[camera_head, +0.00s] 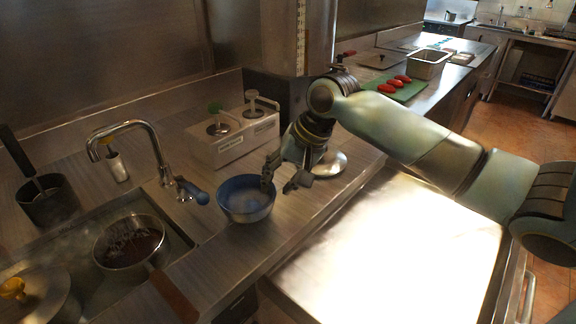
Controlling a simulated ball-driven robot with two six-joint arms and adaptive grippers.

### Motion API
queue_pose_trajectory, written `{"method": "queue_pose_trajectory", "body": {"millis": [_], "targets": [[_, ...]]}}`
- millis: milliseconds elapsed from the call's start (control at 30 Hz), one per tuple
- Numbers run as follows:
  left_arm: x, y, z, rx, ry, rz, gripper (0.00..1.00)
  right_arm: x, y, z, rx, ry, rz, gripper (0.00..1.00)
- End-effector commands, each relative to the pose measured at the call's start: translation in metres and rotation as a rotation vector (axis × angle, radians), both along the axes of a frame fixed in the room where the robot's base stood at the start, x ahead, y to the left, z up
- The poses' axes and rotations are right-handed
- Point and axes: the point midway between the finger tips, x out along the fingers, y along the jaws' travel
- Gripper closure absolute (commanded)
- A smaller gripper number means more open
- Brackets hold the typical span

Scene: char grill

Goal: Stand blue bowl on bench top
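The blue bowl (246,210) is upright on or just above the steel bench top (214,244), right of the sink. I cannot tell whether its base touches the surface. My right gripper (279,186) is at the bowl's right rim. Its fingers are spread, one over the rim and one outside to the right, with a gap between them. My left gripper is not in view.
A faucet (146,128) and a sink with a strainer pot (130,244) are on the left. A pump dispenser box (233,133) stands behind the bowl. A bright steel surface (386,250) lies right. A green board (398,92) with red items is farther back.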

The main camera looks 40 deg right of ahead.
Motion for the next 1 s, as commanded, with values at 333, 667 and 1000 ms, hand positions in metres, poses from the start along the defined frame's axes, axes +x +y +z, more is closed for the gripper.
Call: {"method": "queue_pose_trajectory", "body": {"millis": [333, 667, 1000], "targets": [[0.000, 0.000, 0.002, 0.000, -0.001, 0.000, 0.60, -0.020, -0.011, 0.047, -0.001, 0.001, 0.000, 0.67], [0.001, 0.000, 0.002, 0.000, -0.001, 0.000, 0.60, -0.021, -0.011, 0.050, 0.001, 0.001, -0.001, 0.67], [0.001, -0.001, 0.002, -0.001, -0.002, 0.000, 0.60, -0.021, -0.011, 0.050, 0.001, 0.001, -0.001, 0.67]]}}
